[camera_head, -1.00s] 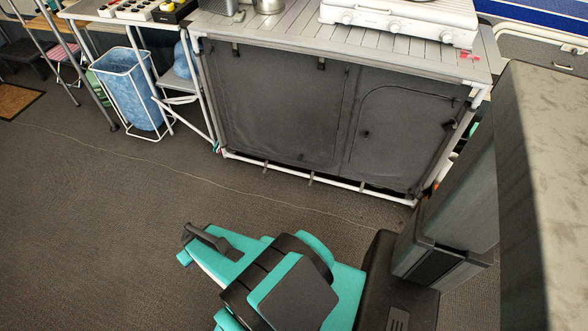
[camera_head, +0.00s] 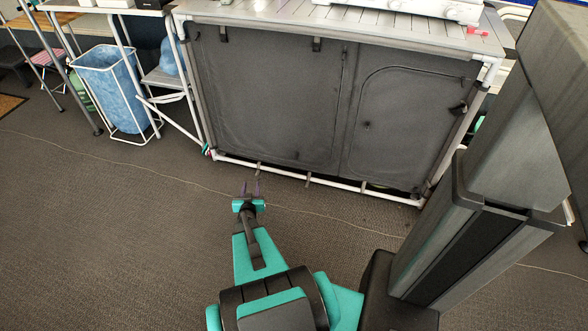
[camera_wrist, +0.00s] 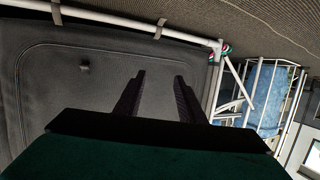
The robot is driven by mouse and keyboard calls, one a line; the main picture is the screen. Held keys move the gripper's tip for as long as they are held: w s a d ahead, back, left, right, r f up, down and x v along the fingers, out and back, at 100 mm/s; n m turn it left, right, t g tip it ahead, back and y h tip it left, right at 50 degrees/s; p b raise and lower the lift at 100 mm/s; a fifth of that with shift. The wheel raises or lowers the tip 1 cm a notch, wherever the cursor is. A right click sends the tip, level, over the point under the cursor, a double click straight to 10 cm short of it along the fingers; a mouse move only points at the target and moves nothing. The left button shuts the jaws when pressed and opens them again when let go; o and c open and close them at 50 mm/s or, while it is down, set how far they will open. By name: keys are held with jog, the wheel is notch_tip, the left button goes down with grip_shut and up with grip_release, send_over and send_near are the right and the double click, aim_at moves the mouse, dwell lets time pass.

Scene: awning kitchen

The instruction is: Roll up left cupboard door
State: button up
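The left cupboard door (camera_head: 265,95) is a dark grey fabric panel hanging closed on the front of the cupboard. A seam outlines it, and two small straps hang at its top edge. A small dark tab (camera_head: 297,154) sits low on it. In the wrist view, turned upside down, the door (camera_wrist: 85,105) fills the left and middle, with its tab (camera_wrist: 83,67). My gripper (camera_head: 251,188) is in front of the cupboard's lower edge. It is open and empty, its two fingers apart in the wrist view (camera_wrist: 162,82). I cannot see it touching the door.
A white bottom rail (camera_head: 290,172) runs below the doors. The right door (camera_head: 405,125) hangs closed. A blue bin in a white wire frame (camera_head: 112,88) and a folding stand (camera_head: 165,85) are at left. The carpet (camera_head: 100,240) in front is clear.

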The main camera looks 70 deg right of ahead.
aim_at(295, 159)
jog(key=s+d+m+g+h+b, duration=0.3)
jog(key=s+d, duration=0.5)
jog(key=s, duration=0.5)
jog(key=shift+d+m+g+h, duration=0.25)
jog(key=shift+m+g+h, duration=0.15)
jog(key=shift+g+h, duration=0.4)
jog(key=shift+d+f+b, duration=0.1)
jog(key=shift+b, duration=0.2)
jog(key=d+b, duration=0.1)
jog(key=d, duration=0.3)
jog(key=d+b, duration=0.1)
jog(key=d, duration=0.4)
jog(key=d+b, duration=0.1)
jog(key=d, duration=0.3)
jog(key=shift+w+d, duration=0.3)
jog(key=shift+w, duration=0.05)
grip_shut()
